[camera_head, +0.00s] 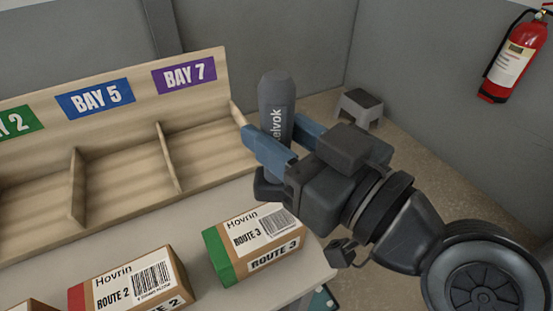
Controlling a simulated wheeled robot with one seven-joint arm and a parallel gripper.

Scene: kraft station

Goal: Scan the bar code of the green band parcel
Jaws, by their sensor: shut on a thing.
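My gripper (284,145) is shut on a dark grey scanner (275,98) with "elvok" lettering on its upright handle. I hold it above the right end of the table. The scanner's lower end shows partly behind and below my blue fingers. The green band parcel (258,243) lies on the table below my gripper, near the right edge. It is a brown box with a green end on its left, a white "Hovrin ROUTE 3" label and a bar code facing up. The gripper and scanner are apart from the parcel.
A red band parcel (133,280) marked ROUTE 2 lies to the left, and part of another box shows at the bottom left corner. A wooden rack (206,88) with bays 2, 5 and 7 stands behind; the visible bays are empty.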

